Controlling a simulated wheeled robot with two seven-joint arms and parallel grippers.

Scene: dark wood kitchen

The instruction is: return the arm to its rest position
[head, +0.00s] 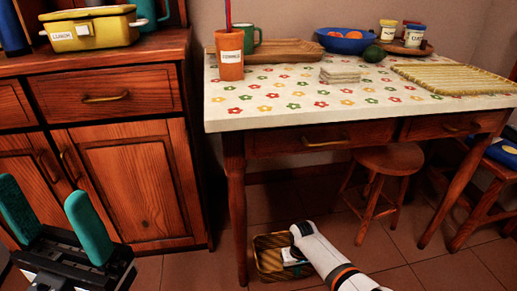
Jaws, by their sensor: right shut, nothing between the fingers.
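My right arm (332,262) comes in from the lower right and bends down over a wicker basket (262,242) on the floor. My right gripper (297,262) shows only in small part below the arm's bend, low at the basket; it is shut and empty. My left gripper (58,222) is at the lower left, in front of the wooden cabinet. Its two teal fingers stand wide apart with nothing between them.
A table (300,114) with a flowered cloth bears an orange tumbler (229,64), a blue bowl (344,43) and a woven mat (460,77). A stool (390,158) stands under it. The cabinet (125,165) is at the left, with a yellow lunch box (88,34) on top.

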